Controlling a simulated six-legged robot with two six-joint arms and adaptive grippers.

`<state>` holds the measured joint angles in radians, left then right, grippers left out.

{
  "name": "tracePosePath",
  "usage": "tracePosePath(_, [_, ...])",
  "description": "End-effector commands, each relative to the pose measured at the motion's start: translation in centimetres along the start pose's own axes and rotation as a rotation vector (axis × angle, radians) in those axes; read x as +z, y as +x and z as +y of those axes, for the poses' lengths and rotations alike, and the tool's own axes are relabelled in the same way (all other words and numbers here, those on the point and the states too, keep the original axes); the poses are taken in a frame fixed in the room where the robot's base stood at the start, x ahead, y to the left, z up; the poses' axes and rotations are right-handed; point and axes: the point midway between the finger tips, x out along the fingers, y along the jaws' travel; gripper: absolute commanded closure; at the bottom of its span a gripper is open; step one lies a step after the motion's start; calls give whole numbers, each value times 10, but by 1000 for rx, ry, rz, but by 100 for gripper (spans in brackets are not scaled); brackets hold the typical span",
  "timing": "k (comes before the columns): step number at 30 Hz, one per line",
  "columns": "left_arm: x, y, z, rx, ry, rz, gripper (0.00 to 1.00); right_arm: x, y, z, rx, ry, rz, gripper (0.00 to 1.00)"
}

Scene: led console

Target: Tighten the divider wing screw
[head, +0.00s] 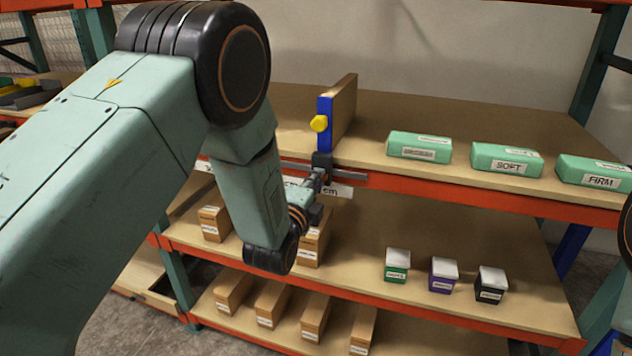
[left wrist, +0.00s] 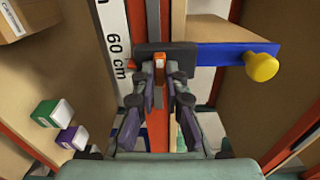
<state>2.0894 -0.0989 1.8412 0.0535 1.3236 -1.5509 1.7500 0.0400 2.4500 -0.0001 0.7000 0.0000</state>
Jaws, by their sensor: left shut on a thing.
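The divider (head: 344,106), a brown panel with a blue front edge and a yellow knob (head: 319,123), stands upright on the upper shelf. A black clamp (head: 322,160) sits at its foot on a grey rail; the clamp (left wrist: 182,52) and knob (left wrist: 261,66) also show in the left wrist view. My left gripper (head: 315,182) is at the clamp's front. In the left wrist view its fingers (left wrist: 160,82) are closed on a small orange piece, apparently the wing screw (left wrist: 160,68), mostly hidden between them. My right gripper is out of view.
Green packs, including SOFT (head: 506,160) and FIRM (head: 594,173), lie right of the divider. A "60 cm" scale strip (left wrist: 117,45) runs along the shelf front. Small boxes (head: 444,274) and brown cartons (head: 271,302) stand on the lower shelves. The orange shelf edge (head: 450,194) is close to my left gripper.

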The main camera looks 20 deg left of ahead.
Motion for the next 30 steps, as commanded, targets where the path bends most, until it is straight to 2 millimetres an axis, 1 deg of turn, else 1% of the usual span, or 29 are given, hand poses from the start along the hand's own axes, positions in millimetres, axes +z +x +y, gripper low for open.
tracePosePath(1, [1,-2,3,8,1,-2,100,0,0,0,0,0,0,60])
tracePosePath(5, [1,-2,3,8,0,-2,100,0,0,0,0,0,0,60])
tracePosePath(6, [1,-2,3,8,0,-2,88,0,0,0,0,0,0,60])
tracePosePath(14, [0,-1,2,5,-1,-1,66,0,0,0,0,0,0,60])
tracePosePath(24, [0,-2,1,2,-1,0,65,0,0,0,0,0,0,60])
tracePosePath(26, [0,-6,1,2,-1,0,65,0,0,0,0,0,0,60])
tracePosePath(30, [0,-24,1,5,0,1,65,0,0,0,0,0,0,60])
